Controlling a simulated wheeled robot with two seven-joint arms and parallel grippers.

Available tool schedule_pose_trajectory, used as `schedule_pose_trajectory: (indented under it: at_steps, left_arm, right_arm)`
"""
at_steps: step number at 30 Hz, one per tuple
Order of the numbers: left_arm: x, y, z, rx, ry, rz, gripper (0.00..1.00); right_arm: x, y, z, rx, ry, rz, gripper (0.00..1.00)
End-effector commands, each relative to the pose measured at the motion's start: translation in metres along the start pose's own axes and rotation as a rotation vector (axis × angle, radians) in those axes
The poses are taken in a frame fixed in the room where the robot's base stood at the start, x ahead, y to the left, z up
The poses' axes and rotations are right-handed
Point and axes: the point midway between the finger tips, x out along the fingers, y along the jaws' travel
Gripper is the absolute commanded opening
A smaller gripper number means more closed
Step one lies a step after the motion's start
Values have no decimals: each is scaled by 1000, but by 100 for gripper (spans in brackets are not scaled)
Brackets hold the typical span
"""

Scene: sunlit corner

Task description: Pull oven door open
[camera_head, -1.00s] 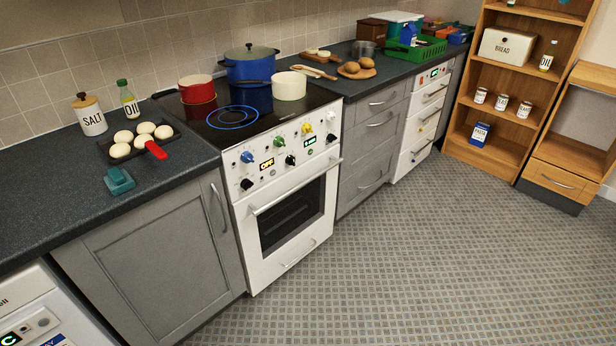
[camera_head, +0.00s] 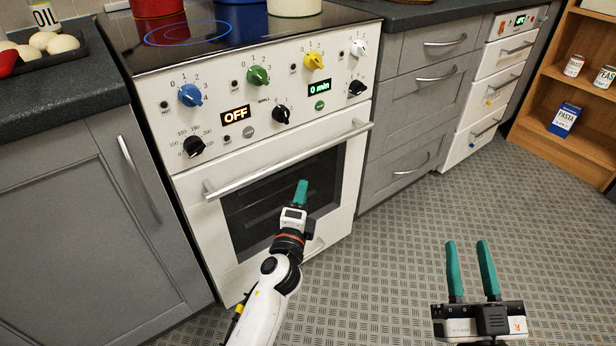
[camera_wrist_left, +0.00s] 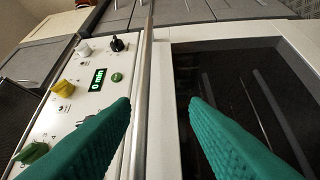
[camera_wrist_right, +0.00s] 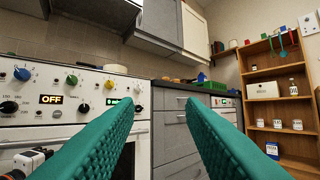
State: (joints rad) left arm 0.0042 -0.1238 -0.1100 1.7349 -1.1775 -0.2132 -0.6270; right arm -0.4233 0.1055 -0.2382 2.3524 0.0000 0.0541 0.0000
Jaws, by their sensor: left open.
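The white oven's door (camera_head: 250,215) has a dark glass window and looks closed. Its silver handle bar (camera_head: 290,158) runs across the top of the door. My left gripper (camera_head: 301,190) is in front of the door, just below the handle in the head view. In the left wrist view, the green fingers (camera_wrist_left: 160,102) are open, and the handle bar (camera_wrist_left: 145,80) shows between their tips; I cannot tell how far ahead it is. My right gripper (camera_head: 467,244) is open and empty over the floor to the right, apart from the oven.
The control panel (camera_head: 270,95) with several coloured knobs sits just above the handle. A grey cupboard (camera_head: 80,210) stands left of the oven and grey drawers (camera_head: 415,110) stand right. The patterned floor (camera_head: 420,220) in front is clear.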

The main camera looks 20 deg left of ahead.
Motion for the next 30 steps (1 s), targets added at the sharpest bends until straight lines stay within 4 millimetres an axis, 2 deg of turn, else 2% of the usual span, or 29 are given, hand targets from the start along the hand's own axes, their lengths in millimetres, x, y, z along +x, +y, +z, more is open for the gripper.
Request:
schedule_pose_trajectory:
  at_steps: [3, 8, 14, 21, 25, 30]
  left_arm:
    - [3, 13, -4, 46, 20, 55, 41]
    - [16, 22, -6, 61, 26, 69, 41]
    - [54, 24, -7, 59, 25, 68, 41]
    - [99, 25, -8, 57, 25, 66, 41]
    - [114, 25, -8, 57, 25, 65, 41]
    - [122, 26, -8, 56, 25, 64, 41]
  right_arm:
    - [-5, 1, 20, 1, -69, 1, 36]
    - [-5, 1, 29, 2, -87, 2, 36]
    - [-5, 2, 33, 3, -126, 4, 36]
    - [-11, 4, 55, 9, -280, 10, 36]
    - [-15, 6, 67, 13, -364, 13, 36]
    - [-18, 7, 74, 16, -411, 15, 36]
